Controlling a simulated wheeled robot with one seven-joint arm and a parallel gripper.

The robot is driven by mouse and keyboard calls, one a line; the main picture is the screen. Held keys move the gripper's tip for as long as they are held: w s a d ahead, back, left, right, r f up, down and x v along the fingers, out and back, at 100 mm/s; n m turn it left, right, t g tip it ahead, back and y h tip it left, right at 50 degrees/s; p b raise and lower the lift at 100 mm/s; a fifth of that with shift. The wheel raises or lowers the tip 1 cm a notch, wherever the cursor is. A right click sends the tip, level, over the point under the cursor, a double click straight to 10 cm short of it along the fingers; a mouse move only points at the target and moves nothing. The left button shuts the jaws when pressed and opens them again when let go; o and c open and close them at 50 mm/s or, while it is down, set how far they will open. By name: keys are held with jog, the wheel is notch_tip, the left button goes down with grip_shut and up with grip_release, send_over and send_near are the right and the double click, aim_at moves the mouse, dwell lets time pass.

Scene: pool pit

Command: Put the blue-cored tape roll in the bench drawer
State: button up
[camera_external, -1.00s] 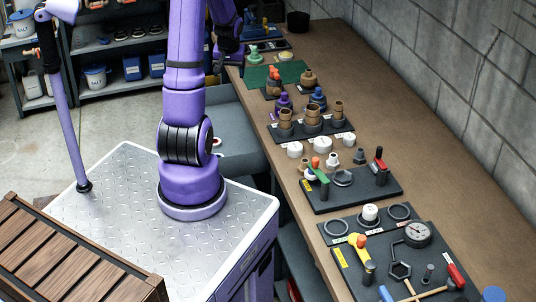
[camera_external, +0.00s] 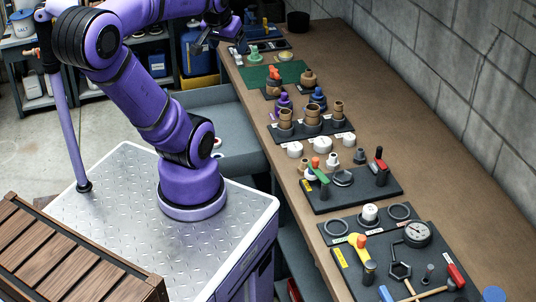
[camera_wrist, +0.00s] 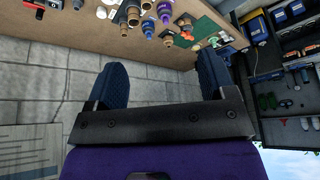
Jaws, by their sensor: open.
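My gripper (camera_external: 232,38) is over the far left end of the bench in the external view, partly hidden by its own dark links. In the wrist view my gripper (camera_wrist: 161,64) has its two blue fingers wide apart with nothing between them. A grey drawer-like tray (camera_external: 240,143) sticks out from the bench's left side, low beside my base; it looks open. I cannot pick out a blue core on any roll. Brown ring-shaped pieces (camera_external: 312,117) stand on a dark board mid-bench, and white round pieces (camera_external: 295,149) lie just nearer.
The bench (camera_external: 430,160) is crowded along its left side with boards of tools, fittings and a gauge (camera_external: 417,233). Its right strip by the block wall (camera_external: 450,70) is clear. A green mat (camera_external: 283,73) lies toward the far end. A slatted wooden crate (camera_external: 70,260) stands front left.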

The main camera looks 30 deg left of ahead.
jog(key=s, duration=0.2)
jog(key=s+d, duration=0.1)
jog(key=shift+r+m, duration=0.3)
